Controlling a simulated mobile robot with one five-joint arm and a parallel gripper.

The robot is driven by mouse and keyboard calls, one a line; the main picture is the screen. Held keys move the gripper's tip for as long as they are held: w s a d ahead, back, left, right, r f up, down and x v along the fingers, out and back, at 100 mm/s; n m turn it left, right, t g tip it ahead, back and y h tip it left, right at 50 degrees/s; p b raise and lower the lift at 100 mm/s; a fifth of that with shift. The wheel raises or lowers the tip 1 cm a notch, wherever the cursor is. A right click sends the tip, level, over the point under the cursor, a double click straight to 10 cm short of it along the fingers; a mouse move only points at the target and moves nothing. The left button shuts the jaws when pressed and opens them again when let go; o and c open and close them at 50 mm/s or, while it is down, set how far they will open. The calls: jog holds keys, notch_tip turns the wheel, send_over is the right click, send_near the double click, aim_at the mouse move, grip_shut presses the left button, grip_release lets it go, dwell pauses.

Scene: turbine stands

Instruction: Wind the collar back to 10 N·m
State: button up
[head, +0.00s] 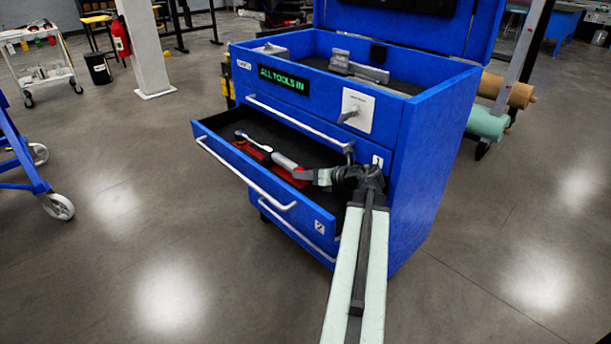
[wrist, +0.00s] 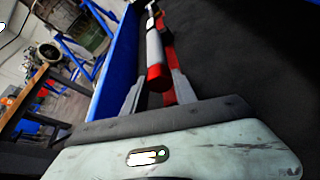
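A torque wrench (head: 285,162) with a silver head and a grey and red handle lies in the open drawer (head: 229,171) of the blue tool cabinet. Its handle (wrist: 154,50) points toward my gripper in the wrist view, with a red end. My gripper (head: 318,177) is at the handle end of the wrench, over the drawer. In the wrist view its fingers (wrist: 157,80) stand apart, one on each side of the red handle end; contact is not clear. The collar's scale is too small to read.
The cabinet's top tray (head: 315,43) holds grey metal pieces under a raised lid. A green display (head: 284,79) reads "ALL TOOLS IN". A white panel with a lever (head: 357,109) is on the cabinet front. The drawer's front wall and side lie close around my gripper. Floor is clear in front.

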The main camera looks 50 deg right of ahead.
jog(key=o, duration=0.3)
jog(key=shift+s, duration=0.1)
jog(key=shift+o, duration=0.2)
jog(key=p+v, duration=0.2)
jog(key=v, duration=0.5)
jog(key=shift+s+r+p, duration=0.15)
jog(key=shift+s+p, duration=0.05)
jog(key=shift+p, duration=0.2)
jog(key=shift+s, duration=0.25)
